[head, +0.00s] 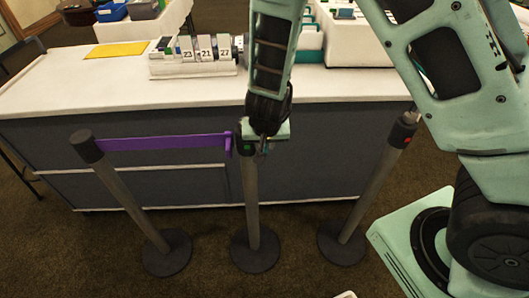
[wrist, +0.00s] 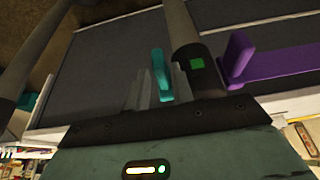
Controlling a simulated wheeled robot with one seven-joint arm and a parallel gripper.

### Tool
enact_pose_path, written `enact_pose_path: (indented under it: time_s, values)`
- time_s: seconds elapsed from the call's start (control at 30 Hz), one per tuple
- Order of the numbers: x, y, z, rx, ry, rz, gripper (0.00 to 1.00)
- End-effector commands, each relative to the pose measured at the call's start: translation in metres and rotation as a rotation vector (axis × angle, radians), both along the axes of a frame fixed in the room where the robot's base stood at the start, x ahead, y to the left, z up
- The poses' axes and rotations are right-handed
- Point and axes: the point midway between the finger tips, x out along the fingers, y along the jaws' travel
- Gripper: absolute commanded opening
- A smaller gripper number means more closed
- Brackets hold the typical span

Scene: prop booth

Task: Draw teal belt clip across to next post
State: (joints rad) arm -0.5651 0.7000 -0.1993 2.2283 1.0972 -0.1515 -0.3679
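The teal belt clip (wrist: 159,72) shows upright in the wrist view, between the two fingers of my gripper (wrist: 163,88). The fingers are close together, with the clip filling most of the gap, and look shut on it. The clip is beside the top of the middle post (wrist: 195,60), which bears a green mark. In the head view my gripper (head: 263,148) is at the top right of the middle post (head: 252,200); the clip is mostly hidden there. The right post (head: 371,190), with a red mark on top, stands apart with no belt on it.
A purple belt (head: 165,142) runs from the left post (head: 120,185) to its clip by the middle post. A counter (head: 90,90) stands close behind the posts, bearing a number-card rack (head: 195,55) and a yellow sheet (head: 117,49). The gap between middle and right posts is clear.

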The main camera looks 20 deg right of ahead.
Motion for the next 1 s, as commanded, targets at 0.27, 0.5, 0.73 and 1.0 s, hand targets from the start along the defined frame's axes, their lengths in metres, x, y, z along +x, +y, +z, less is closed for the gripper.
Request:
enact_pose_path:
  time_s: [0.27, 0.5, 0.73, 1.0]
  values:
    - [0.007, -0.002, -0.019, 0.001, 0.000, 0.000, 0.24]
    - [0.008, -0.002, -0.018, 0.001, 0.000, 0.000, 0.24]
    - [0.007, -0.002, -0.018, 0.001, 0.000, 0.000, 0.00]
    - [0.006, -0.008, -0.019, 0.001, 0.001, -0.003, 0.00]
